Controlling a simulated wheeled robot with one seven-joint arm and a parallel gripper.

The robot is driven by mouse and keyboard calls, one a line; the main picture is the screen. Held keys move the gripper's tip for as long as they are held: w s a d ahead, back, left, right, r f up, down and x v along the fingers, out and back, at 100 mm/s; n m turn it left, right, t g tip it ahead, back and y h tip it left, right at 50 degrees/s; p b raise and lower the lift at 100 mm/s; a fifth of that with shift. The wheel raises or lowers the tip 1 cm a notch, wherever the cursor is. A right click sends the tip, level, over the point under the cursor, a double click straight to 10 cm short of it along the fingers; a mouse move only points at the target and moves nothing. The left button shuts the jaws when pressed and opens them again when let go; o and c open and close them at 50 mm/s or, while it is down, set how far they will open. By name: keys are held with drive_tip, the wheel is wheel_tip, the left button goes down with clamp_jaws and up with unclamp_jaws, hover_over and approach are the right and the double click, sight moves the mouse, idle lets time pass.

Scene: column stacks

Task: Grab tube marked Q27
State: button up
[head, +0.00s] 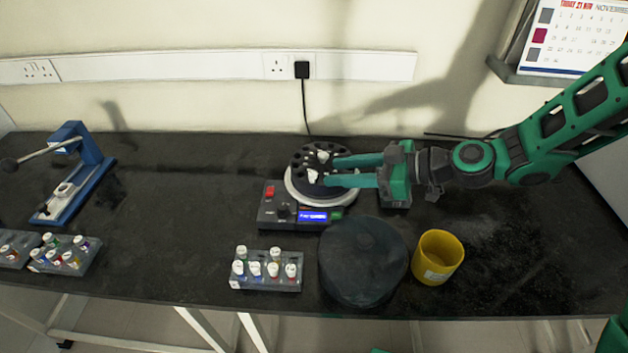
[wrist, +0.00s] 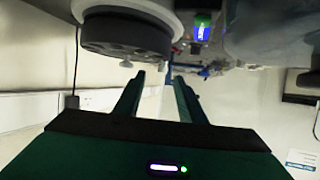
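Tubes with white caps stand in a grey rack (head: 265,284) at the front of the bench; their labels are too small to read, so I cannot tell which is Q27. A centrifuge (head: 292,216) with a round dark rotor (head: 307,155) stands behind it. Two white caps or tubes (head: 313,176) show in the rotor. My gripper (head: 331,171) is open, with its fingers reaching over the rotor's right side from the right. In the wrist view its fingers (wrist: 159,75) are apart with nothing seen between them. The dark rotor (wrist: 126,35) appears at the upper left there.
A dark round lid (head: 363,262) lies right of the rack, beside a yellow cup (head: 437,257). More tube racks (head: 65,254) and a blue lever press (head: 76,172) stand at the left. The bench between press and centrifuge is clear. A wall calendar (head: 575,38) hangs at upper right.

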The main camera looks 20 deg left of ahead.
sight(315, 174)
drive_tip(key=x, duration=0.5)
drive_tip(key=shift+s, duration=0.25)
drive_tip(key=shift+r, duration=0.1)
clamp_jaws()
